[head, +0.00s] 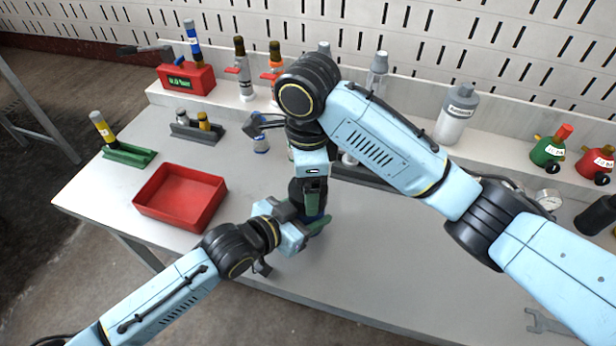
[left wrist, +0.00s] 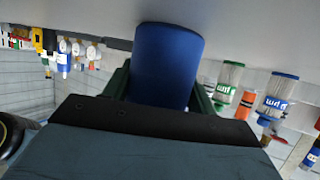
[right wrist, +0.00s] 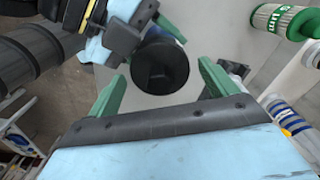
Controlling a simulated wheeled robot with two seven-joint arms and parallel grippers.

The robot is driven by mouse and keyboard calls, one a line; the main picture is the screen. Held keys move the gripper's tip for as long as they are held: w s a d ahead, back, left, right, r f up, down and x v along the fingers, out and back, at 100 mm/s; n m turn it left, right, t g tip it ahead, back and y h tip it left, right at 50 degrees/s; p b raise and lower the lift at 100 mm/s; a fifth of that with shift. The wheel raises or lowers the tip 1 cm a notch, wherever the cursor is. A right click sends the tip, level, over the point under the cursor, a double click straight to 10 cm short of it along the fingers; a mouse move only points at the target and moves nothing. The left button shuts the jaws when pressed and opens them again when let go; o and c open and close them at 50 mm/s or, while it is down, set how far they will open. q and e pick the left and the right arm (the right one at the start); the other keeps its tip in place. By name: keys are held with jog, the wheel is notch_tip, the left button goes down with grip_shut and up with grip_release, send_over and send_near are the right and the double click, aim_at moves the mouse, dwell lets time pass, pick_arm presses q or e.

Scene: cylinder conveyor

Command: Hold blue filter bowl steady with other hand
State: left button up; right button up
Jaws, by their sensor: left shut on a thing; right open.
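The blue filter bowl (left wrist: 165,65) stands out in the left wrist view, between the green fingers of my left gripper (left wrist: 160,88), which is shut on it. In the head view only a little blue of it shows low between the arms; my grippers hide the rest. In the right wrist view a dark round shape (right wrist: 160,67), apparently the bowl from above, lies between the green fingers of my right gripper (right wrist: 163,75). These fingers are spread apart on either side of it, with visible gaps. My right gripper comes down from above; the left comes from the side.
A red tray (head: 165,218) lies left of the grippers. A green holder (head: 128,154) with a yellow cylinder stands farther left. A white bottle (head: 457,115) and green (head: 548,151) and red (head: 597,163) canisters line the back right. A wrench (head: 548,322) lies front right.

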jog(key=shift+f, duration=0.1)
jog(key=shift+f, duration=1.15)
jog(key=c, duration=1.1)
jog(key=n, duration=0.4)
jog(key=shift+n, duration=1.1)
